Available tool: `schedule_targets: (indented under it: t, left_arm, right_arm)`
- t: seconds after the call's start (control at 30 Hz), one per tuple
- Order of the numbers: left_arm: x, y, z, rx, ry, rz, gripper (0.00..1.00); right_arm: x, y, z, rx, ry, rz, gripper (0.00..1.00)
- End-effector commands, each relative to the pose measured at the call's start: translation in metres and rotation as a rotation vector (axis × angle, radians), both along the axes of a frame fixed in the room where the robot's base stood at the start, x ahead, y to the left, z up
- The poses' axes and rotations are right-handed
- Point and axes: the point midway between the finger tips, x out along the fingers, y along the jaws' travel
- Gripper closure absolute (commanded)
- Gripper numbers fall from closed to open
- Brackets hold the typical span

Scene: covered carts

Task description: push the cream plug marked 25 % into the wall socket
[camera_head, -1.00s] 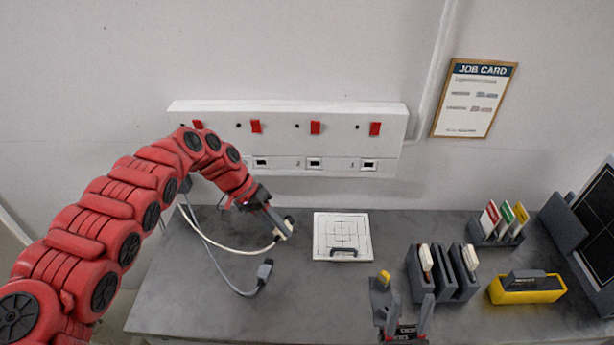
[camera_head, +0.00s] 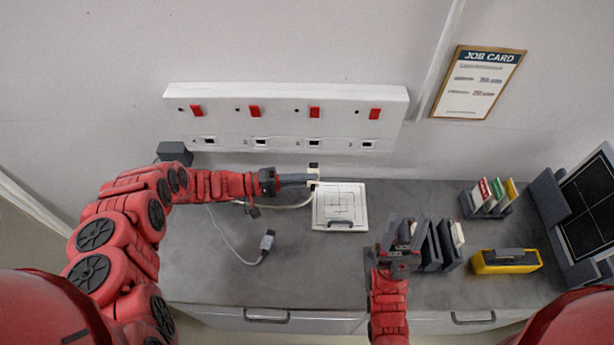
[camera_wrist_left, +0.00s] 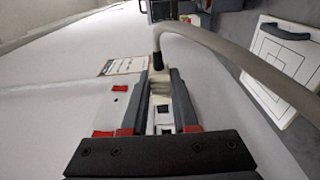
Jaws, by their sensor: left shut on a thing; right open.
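My left gripper (camera_head: 309,181) is shut on a small cream plug (camera_head: 314,173), in front of the wall and just below the third socket from the left. In the left wrist view the plug (camera_wrist_left: 161,108) sits between the two fingers, with its pale cable curving up and right. Its marking cannot be read. The white socket strip (camera_head: 285,128) has red switches above a row of sockets; the plug appears apart from it. My right gripper (camera_head: 402,232) is open above the desk, by the dark holder.
A white square panel with a handle (camera_head: 340,207) lies on the desk beside the left gripper. A grey plug (camera_head: 267,241) lies loose on its cable.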

Motion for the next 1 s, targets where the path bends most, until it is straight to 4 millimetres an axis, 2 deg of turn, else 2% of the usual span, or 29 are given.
schedule_targets:
  t: [0.17,0.7,1.0]
  left_arm:
    - [0.004,0.000,-0.002,0.001,0.000,0.005,1.00]
    - [0.051,0.001,-0.003,0.001,-0.001,0.004,1.00]
    - [0.058,0.000,0.001,0.001,0.002,0.003,1.00]
  right_arm:
    - [0.000,0.000,-0.005,0.000,0.000,0.000,0.51]
    - [0.000,0.000,-0.050,0.000,-0.001,0.000,0.51]
    - [0.000,0.000,-0.054,0.000,0.000,0.000,0.51]
